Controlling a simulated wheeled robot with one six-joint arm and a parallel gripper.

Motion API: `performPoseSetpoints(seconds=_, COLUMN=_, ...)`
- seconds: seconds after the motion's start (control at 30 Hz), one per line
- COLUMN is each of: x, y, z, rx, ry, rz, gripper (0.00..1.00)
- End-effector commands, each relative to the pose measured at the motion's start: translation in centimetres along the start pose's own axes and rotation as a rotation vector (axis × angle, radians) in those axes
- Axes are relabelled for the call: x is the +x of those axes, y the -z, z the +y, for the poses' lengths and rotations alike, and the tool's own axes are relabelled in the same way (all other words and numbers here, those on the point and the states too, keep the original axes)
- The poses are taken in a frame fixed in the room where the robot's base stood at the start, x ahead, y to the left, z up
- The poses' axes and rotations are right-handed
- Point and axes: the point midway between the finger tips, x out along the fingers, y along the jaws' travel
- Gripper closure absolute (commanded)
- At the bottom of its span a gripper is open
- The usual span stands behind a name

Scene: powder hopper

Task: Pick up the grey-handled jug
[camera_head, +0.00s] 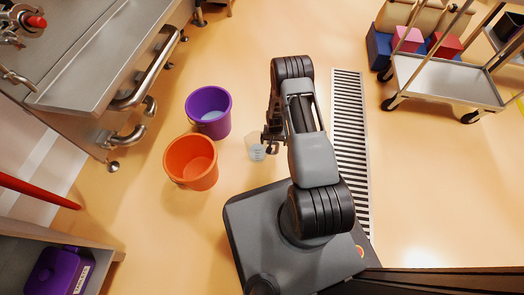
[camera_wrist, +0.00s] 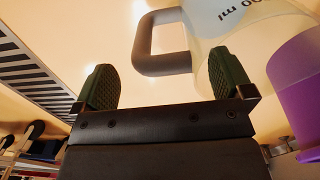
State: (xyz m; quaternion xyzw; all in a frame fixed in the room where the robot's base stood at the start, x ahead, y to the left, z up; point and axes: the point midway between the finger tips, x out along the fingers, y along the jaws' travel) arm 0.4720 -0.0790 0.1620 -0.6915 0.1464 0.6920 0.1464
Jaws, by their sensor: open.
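The jug (camera_head: 256,151) is a small translucent vessel standing on the floor in the head view, right of the two buckets. In the wrist view its clear body (camera_wrist: 222,22) carries dark "ml" print, upside down in the picture. Its grey loop handle (camera_wrist: 146,44) points toward my gripper. My gripper (camera_wrist: 162,64) is open and empty, with one dark green ridged pad on each side of the handle in the picture. I cannot tell whether the handle is fully between the pads; no contact shows. In the head view my gripper (camera_head: 269,141) is partly hidden by my arm, close beside the jug.
A purple bucket (camera_head: 223,125) and an orange bucket (camera_head: 205,178) stand left of the jug. A floor grate (camera_head: 350,150) runs right of my arm. A steel bench (camera_head: 90,75) is at upper left, and a trolley (camera_head: 445,82) at upper right.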

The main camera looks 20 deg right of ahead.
Motion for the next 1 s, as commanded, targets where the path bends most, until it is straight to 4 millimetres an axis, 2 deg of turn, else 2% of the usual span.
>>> performPoseSetpoints(seconds=0.03, x=1.3, y=0.0, z=0.0, rx=0.000, ry=0.000, rz=0.000, gripper=0.01)
performPoseSetpoints(seconds=0.1, x=2.0, y=0.0, z=0.0, rx=0.000, ry=0.000, rz=0.000, gripper=0.01)
performPoseSetpoints(seconds=0.37, x=2.1, y=0.0, z=0.0, rx=0.000, ry=0.000, rz=0.001, gripper=0.01)
performPoseSetpoints(seconds=1.0, x=2.1, y=0.0, z=0.0, rx=0.000, ry=0.000, rz=0.001, gripper=0.62)
